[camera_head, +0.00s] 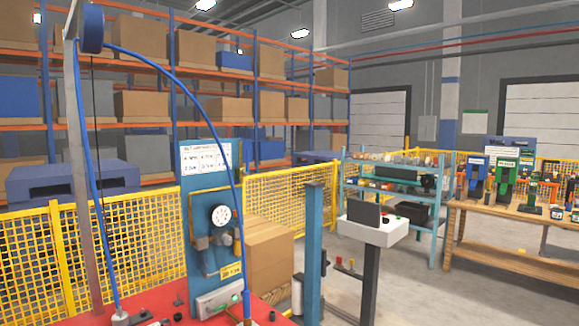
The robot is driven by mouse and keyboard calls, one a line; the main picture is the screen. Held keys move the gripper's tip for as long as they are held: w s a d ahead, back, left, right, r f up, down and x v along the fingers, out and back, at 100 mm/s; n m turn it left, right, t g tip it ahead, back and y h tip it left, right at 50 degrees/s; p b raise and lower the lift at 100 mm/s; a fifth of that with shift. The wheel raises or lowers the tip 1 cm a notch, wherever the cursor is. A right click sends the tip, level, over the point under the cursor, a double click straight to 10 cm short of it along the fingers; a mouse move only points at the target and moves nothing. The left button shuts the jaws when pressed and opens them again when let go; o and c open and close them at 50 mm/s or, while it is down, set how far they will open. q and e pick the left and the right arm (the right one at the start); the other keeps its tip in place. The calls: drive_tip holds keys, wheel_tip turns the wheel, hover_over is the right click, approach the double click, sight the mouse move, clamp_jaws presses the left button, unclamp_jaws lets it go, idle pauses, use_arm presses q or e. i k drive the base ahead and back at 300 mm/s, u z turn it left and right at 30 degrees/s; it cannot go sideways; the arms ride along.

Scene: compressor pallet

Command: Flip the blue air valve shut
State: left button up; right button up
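A blue upright panel (195,185) stands left of centre, with a round white gauge (220,215) on it. Grey pipe fittings (203,243) sit just below the gauge, and a yellow label (230,271) is under them. A blue hose (228,150) arcs down from a reel and passes in front of the panel's right edge beside the fittings. I cannot clearly pick out the blue air valve's handle or its position; it is too small or blends with the panel and hose. Neither of my grippers is in view.
A red surface (75,310) with small fittings lies at the bottom left. A cardboard box (270,258), a blue post (314,235) and a console (372,231) stand right of the panel. Yellow fencing (140,240) runs behind. A wooden workbench (510,255) stands right.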

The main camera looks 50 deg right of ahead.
sight(247, 172)
drive_tip(key=z, duration=1.8)
drive_tip(key=i, duration=1.7)
drive_tip(key=u, duration=0.6)
